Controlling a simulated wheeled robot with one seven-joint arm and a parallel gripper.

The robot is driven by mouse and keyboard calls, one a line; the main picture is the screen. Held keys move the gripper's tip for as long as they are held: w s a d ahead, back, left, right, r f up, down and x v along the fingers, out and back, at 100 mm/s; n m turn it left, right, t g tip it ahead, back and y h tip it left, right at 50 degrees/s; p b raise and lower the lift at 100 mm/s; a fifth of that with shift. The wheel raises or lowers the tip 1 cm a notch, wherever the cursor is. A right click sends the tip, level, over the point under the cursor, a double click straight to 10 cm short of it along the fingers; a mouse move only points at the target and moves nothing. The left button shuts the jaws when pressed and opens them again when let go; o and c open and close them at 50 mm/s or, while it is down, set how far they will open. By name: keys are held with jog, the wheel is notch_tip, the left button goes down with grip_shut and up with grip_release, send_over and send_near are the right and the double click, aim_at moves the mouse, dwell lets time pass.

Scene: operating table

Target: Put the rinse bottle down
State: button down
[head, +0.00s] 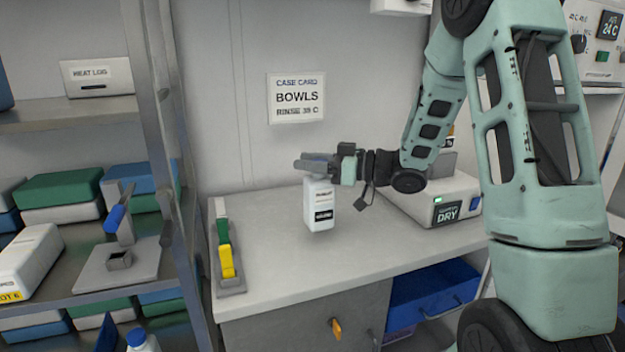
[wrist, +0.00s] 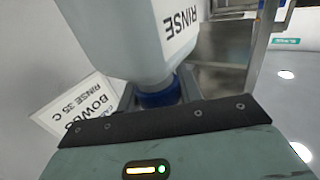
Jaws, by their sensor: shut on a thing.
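The rinse bottle (head: 319,205) is white with a dark label and hangs upright below my gripper (head: 318,168) in the head view. My gripper is shut on its top. In the wrist view the bottle (wrist: 145,40) shows the word RINSE and its blue cap (wrist: 162,97) sits between the fingers. The bottle is over the light grey counter (head: 290,265); I cannot tell whether its base touches the surface.
A rack with green and yellow pieces (head: 226,250) stands on the counter's left end. A white unit marked DRY (head: 440,205) stands at the back right. A BOWLS card (head: 297,98) is on the wall. The counter's front middle is clear. Metal shelves (head: 160,130) stand left.

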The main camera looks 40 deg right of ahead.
aim_at(312, 175)
jog(key=shift+f, duration=1.8)
jog(key=c, duration=0.9)
grip_release()
jog(key=shift+f, duration=0.1)
jog(key=shift+c, duration=0.2)
jog(key=shift+r, duration=0.25)
jog(key=b+v, duration=0.1)
jog(key=v, duration=1.1)
jog(key=shift+f, duration=0.15)
